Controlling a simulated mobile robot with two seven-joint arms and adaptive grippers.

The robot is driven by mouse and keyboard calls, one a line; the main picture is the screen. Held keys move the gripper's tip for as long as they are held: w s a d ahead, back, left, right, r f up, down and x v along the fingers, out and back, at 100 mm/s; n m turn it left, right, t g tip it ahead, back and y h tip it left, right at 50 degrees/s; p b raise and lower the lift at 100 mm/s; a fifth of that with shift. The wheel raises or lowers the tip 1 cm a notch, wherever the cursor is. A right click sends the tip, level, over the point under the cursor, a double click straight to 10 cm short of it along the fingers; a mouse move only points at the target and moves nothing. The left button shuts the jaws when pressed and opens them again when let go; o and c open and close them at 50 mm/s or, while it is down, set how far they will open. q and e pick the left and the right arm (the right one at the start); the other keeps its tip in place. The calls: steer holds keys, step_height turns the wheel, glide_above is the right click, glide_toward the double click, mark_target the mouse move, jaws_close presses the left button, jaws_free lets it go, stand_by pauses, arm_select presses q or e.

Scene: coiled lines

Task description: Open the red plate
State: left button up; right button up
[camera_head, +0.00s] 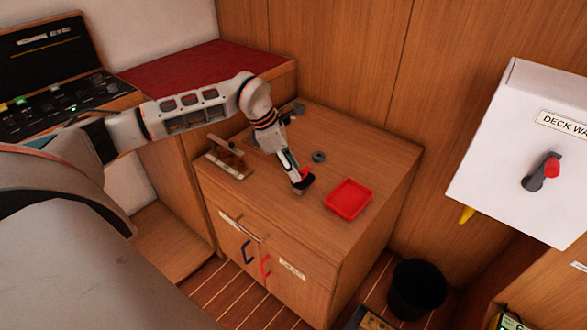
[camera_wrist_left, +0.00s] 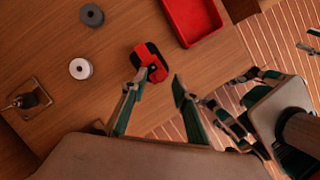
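The red plate may be the shallow red tray (camera_head: 348,199) on the wooden cabinet top; it also shows in the left wrist view (camera_wrist_left: 192,18). My left gripper (camera_head: 302,180) reaches down over the cabinet top, left of the tray. In the left wrist view my left gripper (camera_wrist_left: 158,84) has its fingers apart. A small red piece on a black base (camera_wrist_left: 152,63) lies just beyond the fingertips, close to the left finger; I see no grip on it. Green and grey parts at the right of that view look like my right gripper; its fingers are unclear.
A white box (camera_head: 520,150) with a red-tipped knob hangs at right. A black bin (camera_head: 416,288) stands on the floor.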

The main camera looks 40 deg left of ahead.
arm_select(q)
steer(key=shift+w+f, duration=0.1)
steer(key=shift+f, duration=0.05)
jaws_close()
arm_select(e)
steer(key=shift+w+d+r, duration=0.2)
steer(key=shift+w+r, duration=0.05)
steer(key=shift+w, duration=0.15)
steer(key=shift+s, duration=0.15)
arm_select(q)
steer(key=shift+d, duration=0.1)
arm_select(e)
steer(key=shift+a, duration=0.1)
